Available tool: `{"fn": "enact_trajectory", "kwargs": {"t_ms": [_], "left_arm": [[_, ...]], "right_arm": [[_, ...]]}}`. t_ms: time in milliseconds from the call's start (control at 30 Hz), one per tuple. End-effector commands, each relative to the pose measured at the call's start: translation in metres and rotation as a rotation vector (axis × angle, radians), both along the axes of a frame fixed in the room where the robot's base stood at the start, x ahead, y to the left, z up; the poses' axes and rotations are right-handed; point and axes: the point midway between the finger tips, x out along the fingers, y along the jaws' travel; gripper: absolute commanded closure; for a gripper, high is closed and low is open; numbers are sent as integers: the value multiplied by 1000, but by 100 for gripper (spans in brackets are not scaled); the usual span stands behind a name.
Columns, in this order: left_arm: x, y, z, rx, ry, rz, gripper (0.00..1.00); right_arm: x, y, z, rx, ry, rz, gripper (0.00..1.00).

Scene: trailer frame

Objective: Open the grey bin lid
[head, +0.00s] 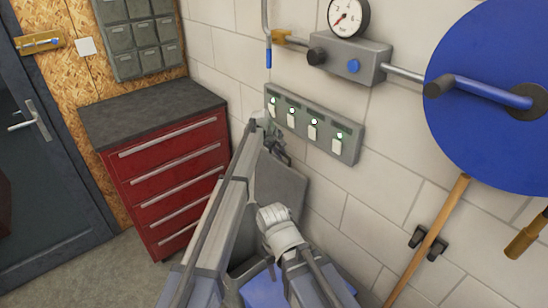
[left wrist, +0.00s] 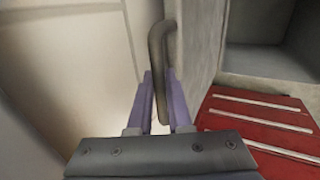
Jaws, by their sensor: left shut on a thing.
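The grey bin lid (head: 284,188) is a flat grey panel in the middle of the head view, close to the white block wall. It looks tilted up steeply; its exact angle is hard to tell. My left gripper (head: 274,146) is at the panel's upper edge, partly hidden by my arm. In the left wrist view, the left gripper (left wrist: 164,105) has its two fingers on either side of a dark bent bar handle (left wrist: 160,55) and is shut on it. The grey lid beside the handle shows there too (left wrist: 199,45). My arms hide most of the bin. My right gripper is not in view.
A red drawer cabinet (head: 170,170) with a dark top stands left of the arm. A switch panel (head: 314,124) and a pipe with a gauge (head: 348,17) are on the wall above. A blue disc (head: 500,60) and a wooden handle (head: 432,235) are at the right.

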Motion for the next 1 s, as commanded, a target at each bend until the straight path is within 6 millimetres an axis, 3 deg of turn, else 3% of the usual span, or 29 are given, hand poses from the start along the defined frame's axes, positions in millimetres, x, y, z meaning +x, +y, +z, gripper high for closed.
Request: {"fn": "enact_trajectory", "kwargs": {"t_ms": [200,633,667,700,900,1000], "left_arm": [[8,-12,-2,0,2,1,100],[9,-13,-2,1,2,2,100],[9,-13,-2,1,2,2,80],[9,-13,-2,1,2,1,75],[8,-13,-2,2,3,0,53],[8,-12,-2,3,4,0,53]], "right_arm": [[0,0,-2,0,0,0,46],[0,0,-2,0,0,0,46],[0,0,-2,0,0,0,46],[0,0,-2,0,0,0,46],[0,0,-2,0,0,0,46],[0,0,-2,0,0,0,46]]}}
